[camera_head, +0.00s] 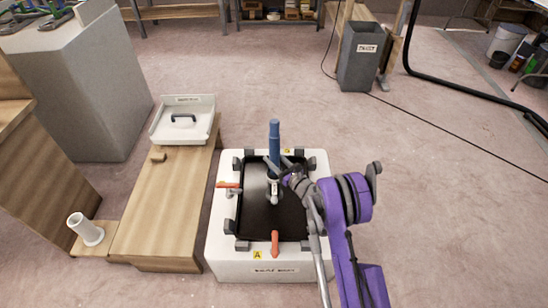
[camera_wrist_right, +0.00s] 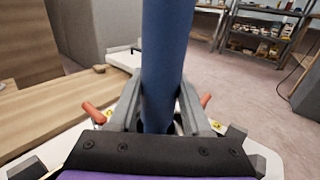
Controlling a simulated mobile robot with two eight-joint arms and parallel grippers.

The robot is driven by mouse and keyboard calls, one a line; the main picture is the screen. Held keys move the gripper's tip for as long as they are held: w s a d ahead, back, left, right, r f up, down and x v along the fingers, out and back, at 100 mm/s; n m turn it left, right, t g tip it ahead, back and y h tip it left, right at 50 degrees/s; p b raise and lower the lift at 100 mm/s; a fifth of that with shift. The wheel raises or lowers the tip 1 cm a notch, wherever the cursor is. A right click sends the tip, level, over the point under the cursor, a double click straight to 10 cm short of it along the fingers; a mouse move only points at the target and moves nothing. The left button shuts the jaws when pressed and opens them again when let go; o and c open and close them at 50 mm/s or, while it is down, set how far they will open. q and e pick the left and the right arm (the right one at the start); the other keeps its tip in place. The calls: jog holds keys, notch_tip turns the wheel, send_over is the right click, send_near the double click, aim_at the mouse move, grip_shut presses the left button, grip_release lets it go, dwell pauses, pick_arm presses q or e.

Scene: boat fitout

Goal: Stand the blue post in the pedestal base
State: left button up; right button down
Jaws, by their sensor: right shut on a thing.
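The blue post (camera_head: 274,142) stands upright over the black panel of the white box in the head view. It also runs down the middle of the right wrist view (camera_wrist_right: 166,55). My right gripper (camera_head: 284,178) is shut around the post's lower part, with a finger on each side in the wrist view (camera_wrist_right: 158,115). A small pale fitting (camera_head: 273,193), perhaps the pedestal base, shows just below the gripper on the black panel (camera_head: 256,215). The post's lower end is hidden, so I cannot tell whether it is seated. My left gripper is not in view.
The white box (camera_head: 225,258) has dark clamps around its rim and orange handles (camera_head: 275,243) at its left and front. A wooden bench (camera_head: 160,225) with a white tray (camera_head: 207,130) stands left. A white tube (camera_head: 86,230) stands further left.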

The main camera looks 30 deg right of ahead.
jog(key=shift+f, duration=0.15)
jog(key=shift+c, duration=1.4)
grip_release()
jog(key=shift+s, duration=0.15)
jog(key=s+d+p, duration=0.1)
jog(key=s+p, duration=0.1)
jog(key=s, duration=0.8)
jog(key=shift+s, duration=0.25)
